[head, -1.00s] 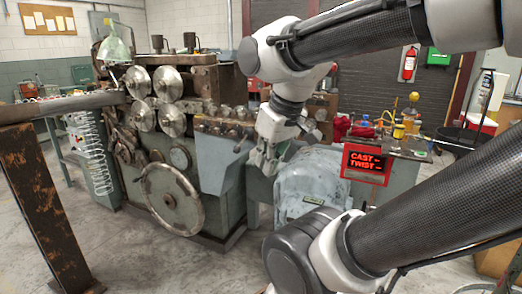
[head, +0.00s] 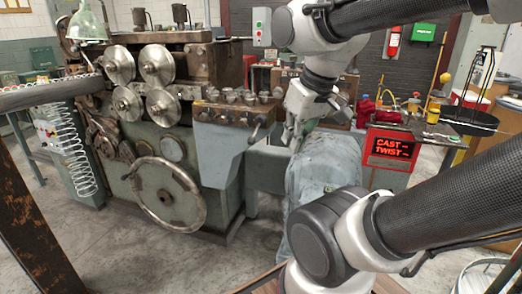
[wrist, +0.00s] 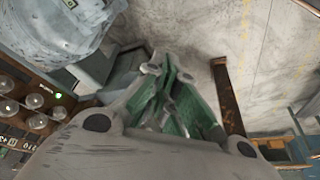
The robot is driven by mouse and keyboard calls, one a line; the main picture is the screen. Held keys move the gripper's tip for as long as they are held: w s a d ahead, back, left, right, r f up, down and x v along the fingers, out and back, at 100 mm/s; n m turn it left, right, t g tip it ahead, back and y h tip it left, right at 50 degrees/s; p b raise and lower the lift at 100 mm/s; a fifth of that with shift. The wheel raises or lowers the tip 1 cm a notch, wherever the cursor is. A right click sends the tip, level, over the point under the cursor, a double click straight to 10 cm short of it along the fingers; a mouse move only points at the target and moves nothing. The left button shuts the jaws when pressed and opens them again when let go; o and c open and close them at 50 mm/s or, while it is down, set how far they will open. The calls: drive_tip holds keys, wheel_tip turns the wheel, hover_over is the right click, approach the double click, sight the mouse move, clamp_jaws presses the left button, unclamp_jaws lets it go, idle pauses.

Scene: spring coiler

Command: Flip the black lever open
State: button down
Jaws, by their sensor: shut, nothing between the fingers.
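A small dark lever (head: 255,130) sticks out at the right end of the grey control box (head: 221,140) on the spring coiler; I take it for the black lever. It is small in the head view, so its exact position is hard to tell. My gripper (head: 296,142) is to the right of it, apart from it in the picture, above the pale blue motor housing. In the wrist view my gripper (wrist: 170,72) is shut and empty, with green inner faces, pointing down over the floor. I cannot make out the lever in the wrist view.
The rounded blue housing (head: 325,175) stands under my gripper. A large handwheel (head: 160,195) and steel rollers (head: 157,66) are on the machine's front. A red "CAST TWIST" display (head: 391,149) is at the right. Concrete floor (head: 120,262) is open in front.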

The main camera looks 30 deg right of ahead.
drive_tip(key=w+f+m+y, duration=0.6)
drive_tip(key=w+f+m, duration=0.2)
drive_tip(key=w+m, duration=0.4)
drive_tip(key=w+d+f+m+t, duration=0.3)
drive_tip(key=w+d+f+m, duration=0.1)
drive_tip(key=d+m, duration=0.3)
drive_tip(key=w+d+f+m+t, duration=0.3)
drive_tip(key=w+d+f+m, duration=0.1)
drive_tip(key=d+m, duration=0.4)
drive_tip(key=shift+w+f, duration=0.4)
drive_tip(key=shift+f, duration=0.05)
